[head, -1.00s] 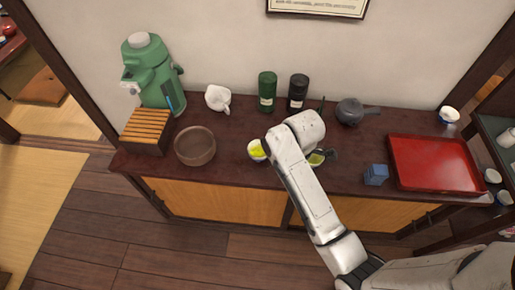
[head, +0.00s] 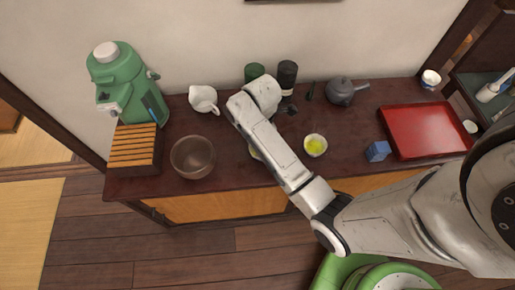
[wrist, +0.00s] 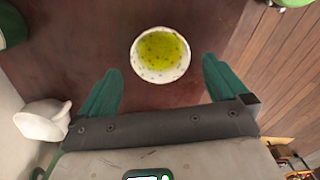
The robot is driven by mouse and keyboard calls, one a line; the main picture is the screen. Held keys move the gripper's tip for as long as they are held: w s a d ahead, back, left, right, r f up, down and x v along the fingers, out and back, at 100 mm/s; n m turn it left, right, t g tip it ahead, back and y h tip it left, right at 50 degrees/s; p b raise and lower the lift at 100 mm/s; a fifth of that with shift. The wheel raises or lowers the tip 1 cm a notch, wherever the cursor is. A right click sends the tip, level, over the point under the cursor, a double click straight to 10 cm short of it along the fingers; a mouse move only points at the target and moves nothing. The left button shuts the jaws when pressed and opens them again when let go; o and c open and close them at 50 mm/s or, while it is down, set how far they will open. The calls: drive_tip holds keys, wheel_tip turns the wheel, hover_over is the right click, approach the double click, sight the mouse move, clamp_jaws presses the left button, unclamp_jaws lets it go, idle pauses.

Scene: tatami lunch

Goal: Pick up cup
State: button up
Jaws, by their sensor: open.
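A small white cup of green tea (wrist: 161,56) stands upright on the dark counter in the wrist view. My gripper (wrist: 161,66) is open, its two teal fingers on either side of the near part of this cup, with gaps on both sides. I cannot tell the height left between them. In the head view only a sliver of this cup (head: 255,154) shows, as my forearm covers it and my fingers are hidden. A second cup of green tea (head: 315,145) stands to the right of my arm.
A brown bowl (head: 193,157) and a white pitcher (head: 203,99) are left of my arm. Dark canisters (head: 287,78) and a grey teapot (head: 342,91) stand behind. A blue box (head: 377,151) and a red tray (head: 425,133) are at right.

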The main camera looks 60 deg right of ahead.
wheel_tip(320, 180, down, 2)
drive_tip(key=shift+w+f, duration=0.1)
drive_tip(key=shift+a+f+p, duration=0.1)
drive_tip(key=shift+f+p, duration=0.2)
drive_tip(key=shift+f, duration=2.45)
drive_tip(key=shift+c, duration=0.5)
drive_tip(key=c, duration=0.8)
drive_tip(key=shift+c, duration=0.3)
drive_tip(key=shift+r, duration=0.2)
